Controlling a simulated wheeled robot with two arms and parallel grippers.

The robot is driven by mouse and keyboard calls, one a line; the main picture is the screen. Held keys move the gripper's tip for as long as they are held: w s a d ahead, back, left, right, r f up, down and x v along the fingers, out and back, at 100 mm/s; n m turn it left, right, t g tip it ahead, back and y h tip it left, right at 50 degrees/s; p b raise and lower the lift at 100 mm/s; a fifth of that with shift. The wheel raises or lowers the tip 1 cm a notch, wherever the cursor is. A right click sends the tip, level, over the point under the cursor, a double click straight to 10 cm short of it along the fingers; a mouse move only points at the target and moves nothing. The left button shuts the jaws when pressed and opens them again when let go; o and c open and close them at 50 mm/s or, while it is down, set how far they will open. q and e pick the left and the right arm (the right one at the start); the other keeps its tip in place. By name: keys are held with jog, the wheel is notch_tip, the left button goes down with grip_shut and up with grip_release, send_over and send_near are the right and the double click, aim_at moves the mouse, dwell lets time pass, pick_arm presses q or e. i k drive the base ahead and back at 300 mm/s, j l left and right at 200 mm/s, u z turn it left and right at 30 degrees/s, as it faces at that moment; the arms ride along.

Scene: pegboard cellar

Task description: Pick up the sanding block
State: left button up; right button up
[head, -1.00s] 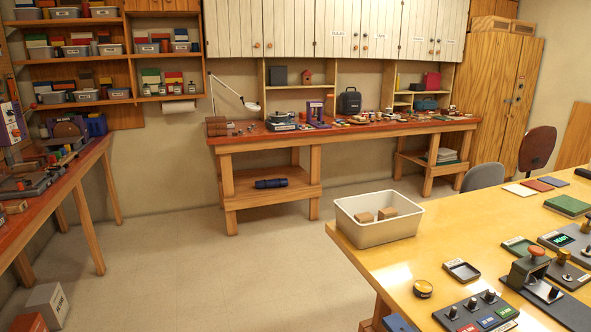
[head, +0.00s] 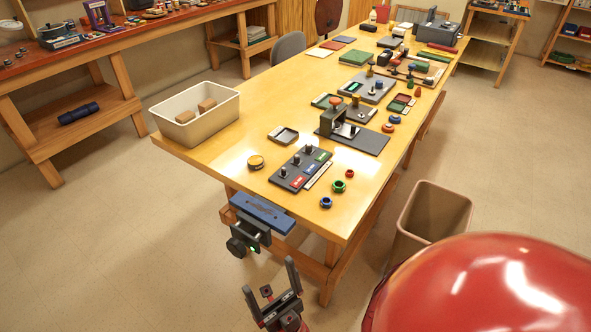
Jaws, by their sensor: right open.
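Two small brown blocks, one on the left (head: 185,117) and one on the right (head: 207,104), lie in a white bin (head: 177,133) at the near left corner of the yellow table. I cannot tell for certain whether either is the sanding block. My right gripper (head: 270,277) is at the bottom of the head view, fingers apart and empty, in front of the table's near end. It is well apart from the bin. My left gripper is out of view.
A blue vise (head: 262,213) juts from the near edge of the yellow table (head: 232,160). A switch panel (head: 301,168), a black press (head: 350,130) and several small knobs stand beyond. A bin (head: 432,215) stands on the floor at right. Tabletop beside the white bin is clear.

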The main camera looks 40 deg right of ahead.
aim_at(421, 68)
jog(key=z, duration=1.9)
